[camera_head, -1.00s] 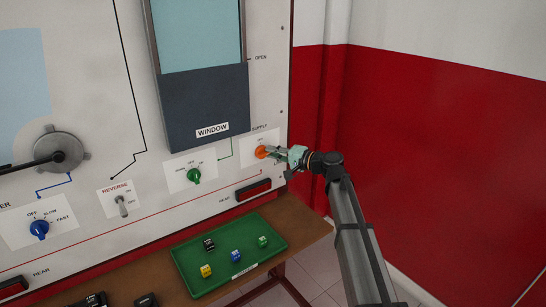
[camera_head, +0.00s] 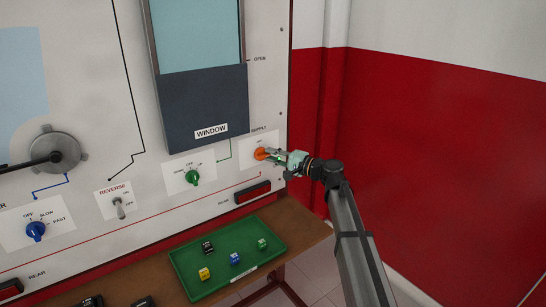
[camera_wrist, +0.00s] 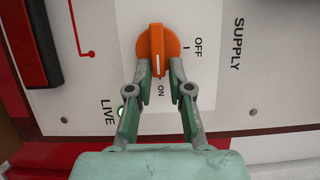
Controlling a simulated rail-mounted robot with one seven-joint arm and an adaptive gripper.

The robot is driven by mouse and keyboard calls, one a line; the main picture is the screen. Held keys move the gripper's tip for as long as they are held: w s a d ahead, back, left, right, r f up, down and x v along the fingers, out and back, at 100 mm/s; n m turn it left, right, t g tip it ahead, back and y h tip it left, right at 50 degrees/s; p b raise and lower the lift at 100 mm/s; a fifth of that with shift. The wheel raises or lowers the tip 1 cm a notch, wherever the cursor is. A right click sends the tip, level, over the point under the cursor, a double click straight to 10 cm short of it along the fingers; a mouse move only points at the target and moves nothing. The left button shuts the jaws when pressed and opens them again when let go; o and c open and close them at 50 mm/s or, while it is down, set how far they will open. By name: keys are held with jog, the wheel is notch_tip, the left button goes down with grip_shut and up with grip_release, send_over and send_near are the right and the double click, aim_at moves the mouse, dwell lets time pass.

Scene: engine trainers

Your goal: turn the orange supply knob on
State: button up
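The orange supply knob (camera_head: 261,154) is on the white panel at the right, below the window unit. In the wrist view the orange knob (camera_wrist: 157,45) has its white pointer line toward the ON label (camera_wrist: 160,90), away from OFF (camera_wrist: 198,46). My gripper (camera_wrist: 159,72) faces the panel, with one finger on each side of the knob's lower end. A gap shows between each fingertip and the knob's raised grip, so the fingers look open. In the head view my gripper (camera_head: 275,156) is at the knob.
A dark red lamp (camera_head: 253,193) sits below the supply plate, and a green knob (camera_head: 193,177) is to the left. A green tray (camera_head: 186,277) with several small cubes lies on the bench below.

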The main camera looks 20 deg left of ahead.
jog(key=shift+o, duration=0.3)
jog(key=v, duration=1.2)
jog(key=shift+r, duration=0.1)
